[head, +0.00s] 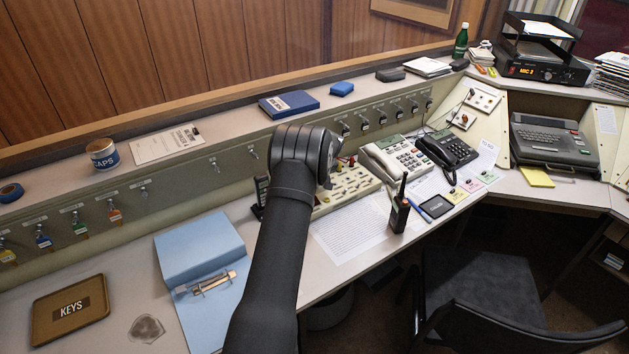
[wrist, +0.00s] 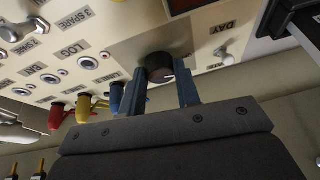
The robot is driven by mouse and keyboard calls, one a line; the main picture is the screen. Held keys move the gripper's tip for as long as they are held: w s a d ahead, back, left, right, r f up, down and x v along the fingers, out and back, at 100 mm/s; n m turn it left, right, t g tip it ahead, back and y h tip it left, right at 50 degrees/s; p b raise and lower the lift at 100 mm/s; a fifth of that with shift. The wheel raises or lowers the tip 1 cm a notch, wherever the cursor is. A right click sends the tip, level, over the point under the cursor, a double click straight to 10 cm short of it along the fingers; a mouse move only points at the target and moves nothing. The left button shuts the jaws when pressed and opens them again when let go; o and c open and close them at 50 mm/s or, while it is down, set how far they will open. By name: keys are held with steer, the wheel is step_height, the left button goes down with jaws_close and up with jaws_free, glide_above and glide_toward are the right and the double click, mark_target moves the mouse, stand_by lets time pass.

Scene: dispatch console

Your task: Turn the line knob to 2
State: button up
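In the wrist view a dark round knob (wrist: 160,68) stands out from the cream console panel. My gripper (wrist: 162,82) has its two blue fingers on either side of the knob, spread apart. The left finger is very close to the knob and a thin gap seems to show at the right. I cannot tell if either finger touches it. No numbers or pointer around the knob are readable. In the head view my gripper (head: 326,165) is over the button panel (head: 350,186); my wrist hides the knob and fingertips there.
Red (wrist: 56,116), yellow (wrist: 84,106) and blue (wrist: 116,97) levers stand left of the fingers. A toggle switch (wrist: 222,55) by the DAY label is to the right. In the head view a grey telephone (head: 395,158) and a handheld radio (head: 399,213) stand close by.

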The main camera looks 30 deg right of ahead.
steer(key=shift+m, duration=0.4)
steer(key=m, duration=0.1)
steer(key=m+h, duration=0.1)
steer(key=m, duration=0.1)
steer(key=shift+a+m+h, duration=0.25)
steer(key=shift+m+h, duration=0.05)
steer(key=m+h, duration=0.1)
steer(key=m, duration=0.1)
steer(key=m+g+h, duration=0.1)
steer(key=m, duration=0.2)
steer(key=shift+w+a, duration=0.15)
steer(key=shift+w, duration=0.05)
steer(key=m+g, duration=0.1)
steer(key=m, duration=0.2)
steer(key=m+g+h, duration=0.1)
steer(key=m, duration=0.1)
steer(key=shift+w+a+m, duration=0.1)
steer(key=shift+w+m, duration=0.1)
steer(key=shift+m, duration=0.2)
steer(key=shift+w+m+g, duration=0.1)
steer(key=shift+m+g, duration=0.9)
steer(key=shift+m, duration=1.3)
steer(key=o, duration=1)
steer(key=shift+c, duration=0.2)
